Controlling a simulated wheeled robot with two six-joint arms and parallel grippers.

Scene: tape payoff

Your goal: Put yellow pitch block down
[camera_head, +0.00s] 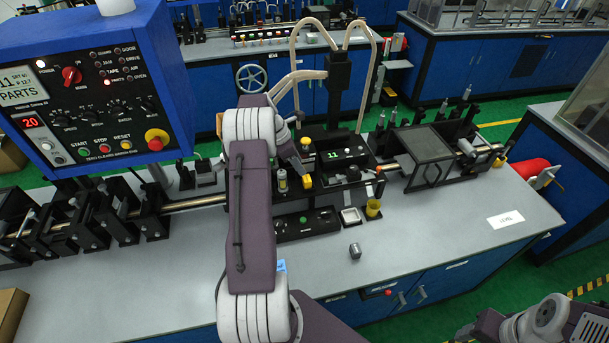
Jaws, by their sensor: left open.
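My left arm reaches up over the bench and bends down at its wrist. My left gripper (301,172) is open above the dark machine in the middle of the bench. A small yellow block (306,182) sits at its fingertips, low on the machine; I cannot tell whether the fingers touch it. It looks like the pitch block, but it is small here. Another small yellow piece (305,141) shows just above the gripper. Only part of my right arm shows at the bottom right; its gripper is out of view.
The machine has a green display (333,155) and tall curved tubes. A yellow cup (373,208), a white square tray (351,216) and a grey metal piece (355,250) are in front. A blue control panel (90,90) hangs at left.

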